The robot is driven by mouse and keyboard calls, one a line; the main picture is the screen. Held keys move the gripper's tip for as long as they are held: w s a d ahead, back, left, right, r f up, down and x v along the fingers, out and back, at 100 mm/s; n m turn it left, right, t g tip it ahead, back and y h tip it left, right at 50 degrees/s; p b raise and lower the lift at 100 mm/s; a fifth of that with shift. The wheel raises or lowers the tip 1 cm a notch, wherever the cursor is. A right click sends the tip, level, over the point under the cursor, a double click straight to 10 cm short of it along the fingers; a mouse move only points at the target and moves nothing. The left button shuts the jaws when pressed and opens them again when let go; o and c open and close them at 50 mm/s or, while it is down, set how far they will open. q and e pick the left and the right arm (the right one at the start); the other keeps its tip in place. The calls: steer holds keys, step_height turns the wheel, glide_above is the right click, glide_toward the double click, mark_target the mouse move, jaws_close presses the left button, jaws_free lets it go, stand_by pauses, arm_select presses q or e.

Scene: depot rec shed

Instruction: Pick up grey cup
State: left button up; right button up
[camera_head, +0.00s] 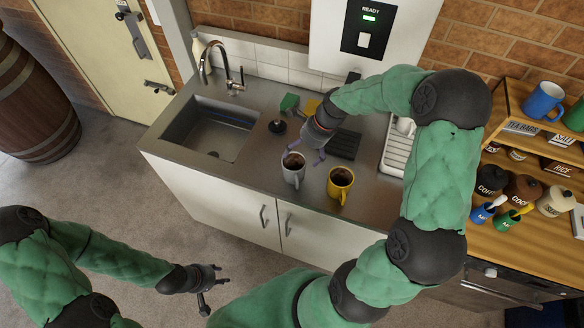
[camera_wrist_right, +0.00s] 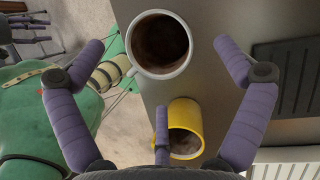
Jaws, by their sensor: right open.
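The grey cup (camera_head: 292,175) stands upright on the steel counter near its front edge, with dark contents. In the right wrist view the grey cup (camera_wrist_right: 143,69) lies between the spread purple fingers, its handle toward the left. My right gripper (camera_head: 307,156) is open and empty, just above and behind the cup; I see no finger touching it. My left gripper (camera_head: 212,285) hangs low in front of the cabinets, empty, its fingers apart.
A yellow cup (camera_head: 340,183) with dark contents stands right beside the grey cup; it also shows in the wrist view (camera_wrist_right: 196,116). A sink (camera_head: 208,130) is to the left. A black knob-like item (camera_head: 277,127) and a dark ribbed mat (camera_head: 343,145) lie behind.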

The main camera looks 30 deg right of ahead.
mark_target(294, 165)
steer(key=shift+a+f, duration=0.25)
steer(key=shift+f, duration=0.35)
steer(key=shift+x, duration=0.75)
steer(key=x, duration=0.2)
steer(key=b+x, duration=0.1)
steer(key=x, duration=0.1)
steer(key=shift+s+d+f, duration=0.1)
steer(key=shift+s+d, duration=0.05)
steer(key=shift+s, duration=0.05)
steer(key=shift+w+f, duration=0.15)
steer(key=shift+f, duration=0.25)
steer(key=c, duration=1.3)
steer(key=shift+r, duration=0.1)
